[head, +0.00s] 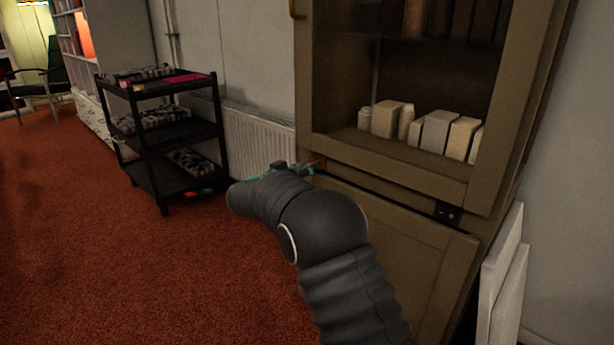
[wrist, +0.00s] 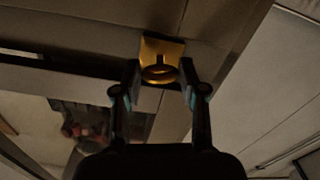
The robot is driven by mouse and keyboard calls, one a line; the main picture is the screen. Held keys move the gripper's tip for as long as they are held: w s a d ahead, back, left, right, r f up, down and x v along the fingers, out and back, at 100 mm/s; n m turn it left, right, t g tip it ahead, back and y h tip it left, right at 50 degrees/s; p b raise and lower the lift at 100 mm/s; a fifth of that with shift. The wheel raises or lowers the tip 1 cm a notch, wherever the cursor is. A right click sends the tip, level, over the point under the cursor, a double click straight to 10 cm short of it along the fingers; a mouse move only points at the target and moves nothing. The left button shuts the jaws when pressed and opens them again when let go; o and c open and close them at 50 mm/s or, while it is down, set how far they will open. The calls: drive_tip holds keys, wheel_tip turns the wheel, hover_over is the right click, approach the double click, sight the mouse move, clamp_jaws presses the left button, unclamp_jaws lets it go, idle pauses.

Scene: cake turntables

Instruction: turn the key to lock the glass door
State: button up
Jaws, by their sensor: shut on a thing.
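The glass door (head: 456,176) is the upper door of a wooden cabinet and looks closed in its frame. In the wrist view a brass lock plate (wrist: 162,48) sits on the wooden frame. The key (wrist: 158,73) shows its rounded brass bow in front of that plate. My gripper (wrist: 160,76) has one finger on each side of the bow and is shut on the key. In the head view my gripper (head: 306,168) is at the cabinet's left edge, mostly behind my own arm. The key and lock are hidden there.
A black three-tier cart (head: 150,91) stands to the left, near a radiator (head: 262,142). Pale blocks (head: 436,130) stand behind the glass. A lower cabinet door (head: 400,250) is below. White panels (head: 503,285) lean at right. Red carpet (head: 120,270) is clear at front left.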

drive_tip(key=shift+r+n+b, duration=0.1)
drive_tip(key=shift+n+b, duration=1.25)
drive_tip(key=shift+n, duration=6.05)
drive_tip(key=shift+a, duration=0.1)
drive_tip(key=o, duration=1.1)
drive_tip(key=shift+o, duration=0.2)
drive_tip(key=v, duration=1.2)
